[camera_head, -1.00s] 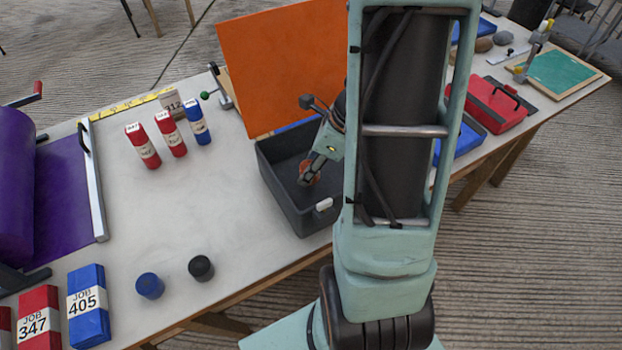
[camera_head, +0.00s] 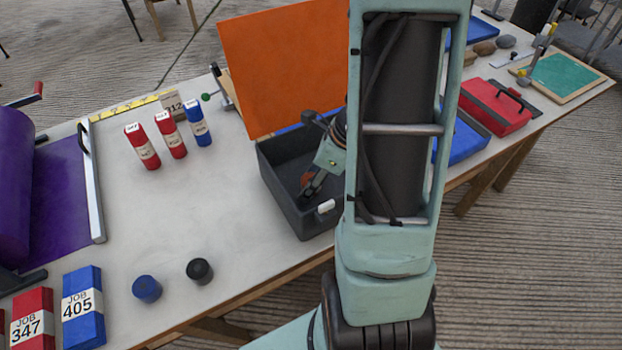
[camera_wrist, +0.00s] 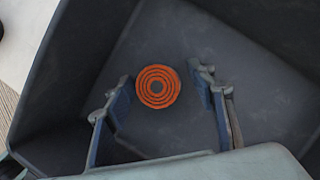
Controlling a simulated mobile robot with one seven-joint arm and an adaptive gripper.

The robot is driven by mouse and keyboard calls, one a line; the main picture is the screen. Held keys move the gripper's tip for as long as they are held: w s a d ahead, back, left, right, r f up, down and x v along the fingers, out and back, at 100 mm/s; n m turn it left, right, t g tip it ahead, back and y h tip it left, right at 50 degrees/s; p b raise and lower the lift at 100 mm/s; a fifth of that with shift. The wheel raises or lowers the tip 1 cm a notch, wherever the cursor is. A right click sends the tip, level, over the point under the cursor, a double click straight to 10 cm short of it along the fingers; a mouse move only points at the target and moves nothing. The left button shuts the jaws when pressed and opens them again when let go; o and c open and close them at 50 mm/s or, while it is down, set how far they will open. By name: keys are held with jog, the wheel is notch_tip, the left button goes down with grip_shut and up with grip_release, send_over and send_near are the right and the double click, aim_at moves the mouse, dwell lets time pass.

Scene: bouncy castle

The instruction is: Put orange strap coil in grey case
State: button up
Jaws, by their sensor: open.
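The orange strap coil (camera_wrist: 157,87) lies on the floor of the grey case (camera_wrist: 75,75) in the wrist view, with bare case floor around it. In the head view it shows only as a small orange patch (camera_head: 306,180) inside the grey case (camera_head: 283,188), partly hidden by my gripper. My gripper (camera_wrist: 160,95) is open inside the case. Its two fingers stand apart on either side of the coil, and gaps show between them and the coil. My arm hides the right part of the case in the head view.
An orange panel (camera_head: 285,65) stands behind the case. Red and blue labelled boxes (camera_head: 170,134) and two round caps (camera_head: 200,270) sit on the pale table to the left. A red case (camera_head: 495,108) lies at the right. The table's middle left is clear.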

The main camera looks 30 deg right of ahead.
jog(key=shift+r, duration=0.1)
jog(key=p+v, duration=0.4)
jog(key=v, duration=0.8)
jog(key=shift+w+r, duration=0.1)
